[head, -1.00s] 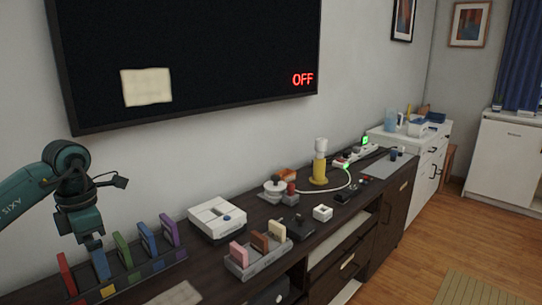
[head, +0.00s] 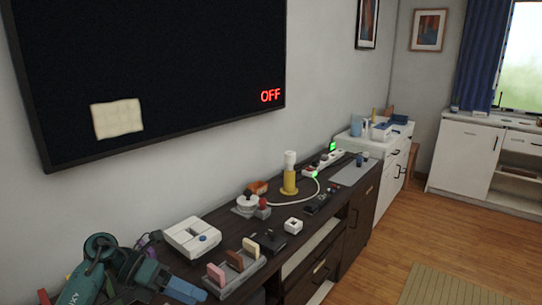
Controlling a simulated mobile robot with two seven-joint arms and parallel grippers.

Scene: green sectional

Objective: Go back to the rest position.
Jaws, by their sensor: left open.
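My left gripper (head: 196,294) points right and down near the bottom edge, beside the grey holder. It is open, and I see nothing held in it. Its fingertips are hard to make out. My right gripper is out of view.
The grey holder (head: 240,280) carries pink, brown and cream cartridges. A white console (head: 191,236) stands behind it. Coloured cartridges at far left are mostly hidden by my arm. A yellow-based lamp (head: 289,182) stands farther back.

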